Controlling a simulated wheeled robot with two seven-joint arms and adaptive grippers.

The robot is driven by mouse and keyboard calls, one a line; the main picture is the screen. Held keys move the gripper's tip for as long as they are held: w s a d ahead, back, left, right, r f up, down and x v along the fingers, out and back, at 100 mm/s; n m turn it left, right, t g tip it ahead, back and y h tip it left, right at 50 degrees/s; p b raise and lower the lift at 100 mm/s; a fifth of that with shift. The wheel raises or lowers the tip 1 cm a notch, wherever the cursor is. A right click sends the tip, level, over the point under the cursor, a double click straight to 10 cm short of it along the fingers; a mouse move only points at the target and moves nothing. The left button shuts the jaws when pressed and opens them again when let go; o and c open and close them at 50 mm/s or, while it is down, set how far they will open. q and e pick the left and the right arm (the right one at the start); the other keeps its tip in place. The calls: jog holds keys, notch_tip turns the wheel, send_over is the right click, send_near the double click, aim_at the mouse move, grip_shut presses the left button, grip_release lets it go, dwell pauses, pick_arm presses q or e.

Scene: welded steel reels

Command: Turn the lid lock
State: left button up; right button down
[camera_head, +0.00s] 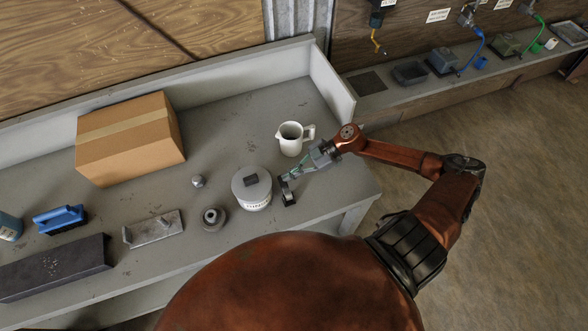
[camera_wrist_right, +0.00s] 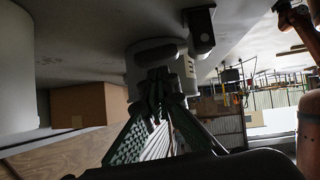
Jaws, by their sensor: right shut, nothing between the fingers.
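A light grey round pot (camera_head: 252,197) with dark printing on its side stands on the workbench, with a flat lid. A dark rectangular piece (camera_head: 251,181) sits on top of the lid. My right gripper (camera_head: 284,180) is shut and empty, just right of the pot. In the right wrist view the table appears at the top; my right gripper's fingertips (camera_wrist_right: 157,86) come together in front of the pot (camera_wrist_right: 135,66) and hide part of it. Whether they touch it I cannot tell. My left gripper is in neither view.
A white jug (camera_head: 291,138) stands close behind my right gripper. A small black block (camera_head: 289,199) is right of the pot. A round grey part (camera_head: 213,218), a metal ball (camera_head: 198,181) and a metal plate (camera_head: 153,230) lie left. A cardboard box (camera_head: 130,140) stands behind.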

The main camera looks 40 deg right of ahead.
jog(key=shift+f, duration=0.3)
